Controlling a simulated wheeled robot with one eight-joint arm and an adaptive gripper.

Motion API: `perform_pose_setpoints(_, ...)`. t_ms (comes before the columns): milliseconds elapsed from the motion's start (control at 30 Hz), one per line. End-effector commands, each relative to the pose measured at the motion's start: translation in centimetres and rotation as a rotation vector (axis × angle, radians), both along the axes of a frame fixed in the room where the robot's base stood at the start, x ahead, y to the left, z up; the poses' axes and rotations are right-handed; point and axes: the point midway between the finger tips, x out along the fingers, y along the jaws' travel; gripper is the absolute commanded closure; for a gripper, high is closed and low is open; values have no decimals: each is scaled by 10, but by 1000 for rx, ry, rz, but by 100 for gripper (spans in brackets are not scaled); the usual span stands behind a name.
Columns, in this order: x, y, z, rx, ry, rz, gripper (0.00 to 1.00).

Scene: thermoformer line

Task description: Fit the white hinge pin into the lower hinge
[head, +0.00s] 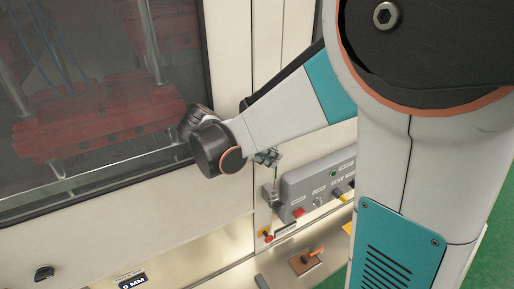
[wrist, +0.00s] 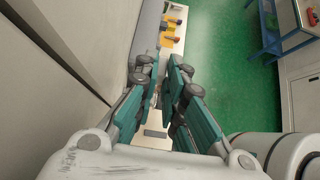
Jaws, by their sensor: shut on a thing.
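My gripper (head: 267,157) is beside the cream machine panel, just above the grey control box. In the wrist view, its teal and grey fingers (wrist: 160,66) are nearly together, with a narrow gap between them. It is shut on the white hinge pin, which is mostly hidden by the fingers; its exact tilt cannot be told. A small grey metal bracket that looks like the lower hinge (head: 271,194) is on the panel edge, just below the gripper in the head view. Whether the pin touches it cannot be told.
The grey control box (head: 318,187) with knobs and a red button juts out at the right of the hinge. A large window (head: 95,100) fills the left. In the wrist view, a blue cart (wrist: 283,28) stands on green floor.

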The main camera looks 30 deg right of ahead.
Motion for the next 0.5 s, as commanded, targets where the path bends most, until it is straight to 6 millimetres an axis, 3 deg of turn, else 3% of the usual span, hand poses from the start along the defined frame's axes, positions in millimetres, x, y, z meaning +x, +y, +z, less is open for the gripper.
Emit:
perform_pose_setpoints(200,0,0,0,4,4,-4,100)
perform_pose_setpoints(500,0,0,-21,4,3,-4,100)
